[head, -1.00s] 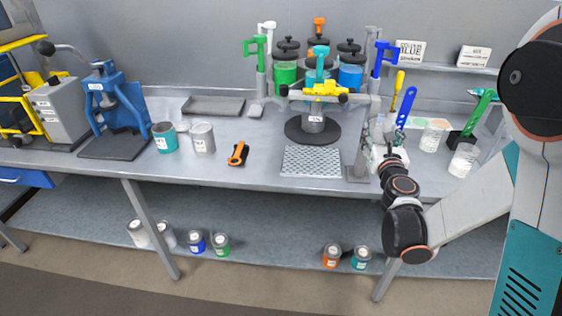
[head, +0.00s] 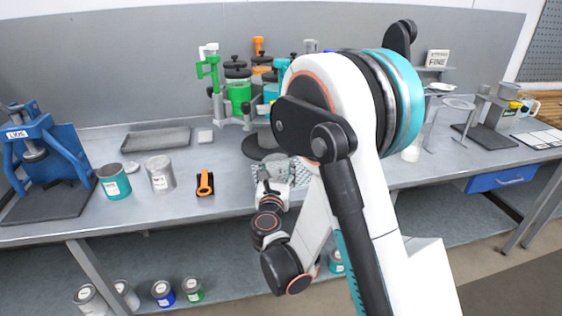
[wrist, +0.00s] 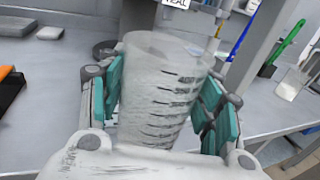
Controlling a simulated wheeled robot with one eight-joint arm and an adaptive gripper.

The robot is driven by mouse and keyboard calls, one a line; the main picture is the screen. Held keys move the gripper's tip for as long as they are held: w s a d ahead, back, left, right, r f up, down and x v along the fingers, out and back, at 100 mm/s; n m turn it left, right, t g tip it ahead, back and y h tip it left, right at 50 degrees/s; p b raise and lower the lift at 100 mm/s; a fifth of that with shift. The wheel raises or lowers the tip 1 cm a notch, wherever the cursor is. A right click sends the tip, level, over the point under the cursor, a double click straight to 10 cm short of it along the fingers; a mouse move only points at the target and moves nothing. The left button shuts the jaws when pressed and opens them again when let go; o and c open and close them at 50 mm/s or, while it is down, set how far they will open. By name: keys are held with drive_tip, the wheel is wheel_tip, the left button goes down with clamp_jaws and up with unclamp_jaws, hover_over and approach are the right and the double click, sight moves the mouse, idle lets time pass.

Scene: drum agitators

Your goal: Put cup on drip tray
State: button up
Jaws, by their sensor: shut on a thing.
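A clear cup with dark graduation marks (wrist: 155,95) stands between the teal pads of my gripper (wrist: 160,105) in the wrist view. My gripper is shut on it, one pad on each side. The tray is partly hidden by my gripper and arm. I cannot tell whether the cup touches it. The tray is not clearly visible in the wrist view.
An orange-handled tool (head: 205,183), a grey can (head: 160,172) and a teal can (head: 114,181) stand left of my gripper. The agitator with its green container (head: 239,97) is behind. A blue press (head: 45,160) is far left. My arm covers the bench's right middle.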

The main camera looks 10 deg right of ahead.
drive_tip(key=w+d+f+b, duration=0.1)
drive_tip(key=w, duration=0.3)
drive_tip(key=w+d+f+b, duration=0.1)
drive_tip(key=w+d+b, duration=0.1)
drive_tip(key=w, duration=0.2)
drive_tip(key=w+d+f+b, duration=0.1)
drive_tip(key=w+f+b, duration=0.1)
drive_tip(key=w, duration=0.3)
drive_tip(key=shift+d, duration=0.15)
drive_tip(key=shift+r, duration=0.15)
drive_tip(key=o, duration=0.9)
drive_tip(key=shift+c, duration=0.2)
